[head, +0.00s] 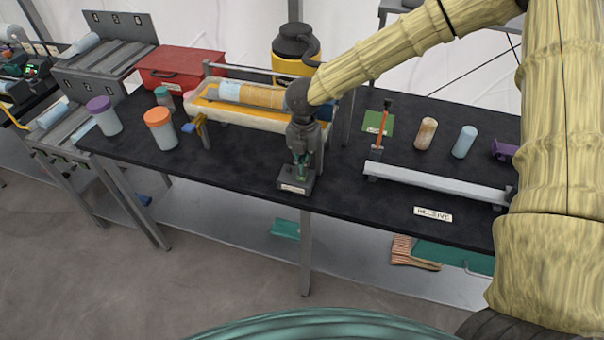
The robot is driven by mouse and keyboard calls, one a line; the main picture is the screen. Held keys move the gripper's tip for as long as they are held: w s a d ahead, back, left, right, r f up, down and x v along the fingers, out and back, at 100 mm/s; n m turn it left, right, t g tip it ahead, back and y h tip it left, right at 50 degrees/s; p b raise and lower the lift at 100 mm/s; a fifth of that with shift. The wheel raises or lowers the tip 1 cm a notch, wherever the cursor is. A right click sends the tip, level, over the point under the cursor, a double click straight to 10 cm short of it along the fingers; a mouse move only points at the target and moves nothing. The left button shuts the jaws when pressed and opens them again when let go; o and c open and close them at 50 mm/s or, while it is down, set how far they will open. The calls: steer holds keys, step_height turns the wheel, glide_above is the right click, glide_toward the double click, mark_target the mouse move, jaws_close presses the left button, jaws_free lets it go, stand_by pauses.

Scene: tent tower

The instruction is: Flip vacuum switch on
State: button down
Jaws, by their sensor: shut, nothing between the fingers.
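A small dark box with a pale label (294,188), which looks like the vacuum switch, sits at the front edge of the black table. My gripper (300,160) points down right over this box, with its fingers shut and empty. The fingertips overlap the top of the box in the view, and I cannot tell if they touch it. The lever and its position cannot be made out behind the fingers.
A cream trough with a patterned roll (250,95) lies behind my gripper. An orange-lidded jar (161,130) and a purple-lidded jar (104,116) stand left. A grey rail (435,185) lies right. A red box (180,68) is at the back left. Bare table lies left of the switch.

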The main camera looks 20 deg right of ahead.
steer(key=shift+s+f, duration=0.1)
steer(key=shift+f, duration=0.5)
stand_by(0.4)
steer(key=shift+r, duration=0.15)
steer(key=shift+r+p, duration=2.7)
steer(key=shift+r, duration=0.7)
